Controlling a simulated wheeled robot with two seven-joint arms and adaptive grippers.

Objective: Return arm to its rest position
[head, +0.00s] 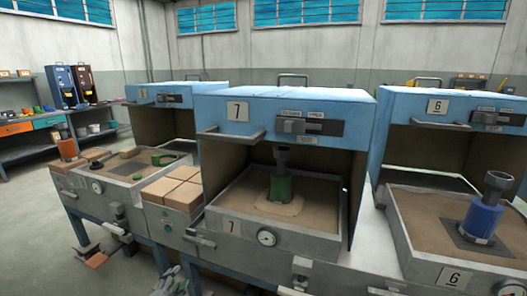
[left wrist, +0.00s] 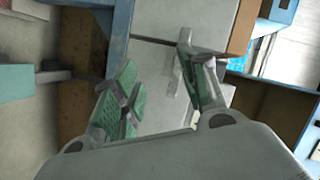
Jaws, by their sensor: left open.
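My left gripper (head: 172,281) is low in the head view, in front of and below the bench with the heating stations. In the left wrist view the same gripper (left wrist: 158,64) has its two green-padded fingers spread apart, with nothing between them. Grey panels and blue frame parts lie beyond the fingers there. My right gripper is not in view.
Station 7 (head: 232,228) has its blue hood (head: 345,108) above a sand tray holding a green part (head: 281,187). Station 6 (head: 400,222) holds a blue part (head: 482,218). Tan blocks (head: 172,192) sit between trays. Open floor (head: 30,215) lies at left.

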